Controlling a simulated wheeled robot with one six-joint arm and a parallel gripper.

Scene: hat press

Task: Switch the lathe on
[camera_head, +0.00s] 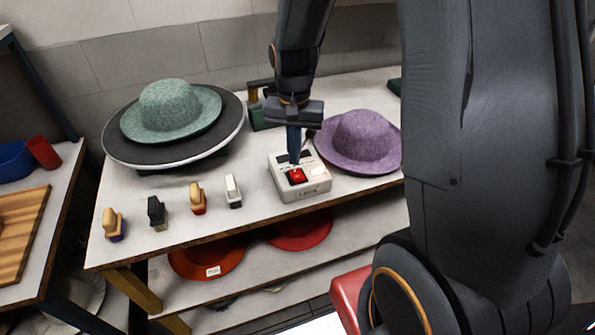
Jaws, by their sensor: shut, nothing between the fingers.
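A white switch box (305,190) stands on the table near its front edge, with a red button (297,176) on top and a dark part behind it. My gripper (294,160) points straight down over the box, its fingers shut and empty. The fingertips are at or just above the top of the box, behind the red button. I cannot tell whether they touch it. A round dark turntable-like disc (120,150) with a green felt hat (171,106) on it stands at the left. It may be the lathe; it partly hides its own base.
A purple hat (357,140) lies right of the box, partly hidden by my arm. Several brushes (197,198) stand along the front edge. Orange (205,262) and red (300,232) hats lie on the lower shelf. A side table with a red cup (43,152) is at the left.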

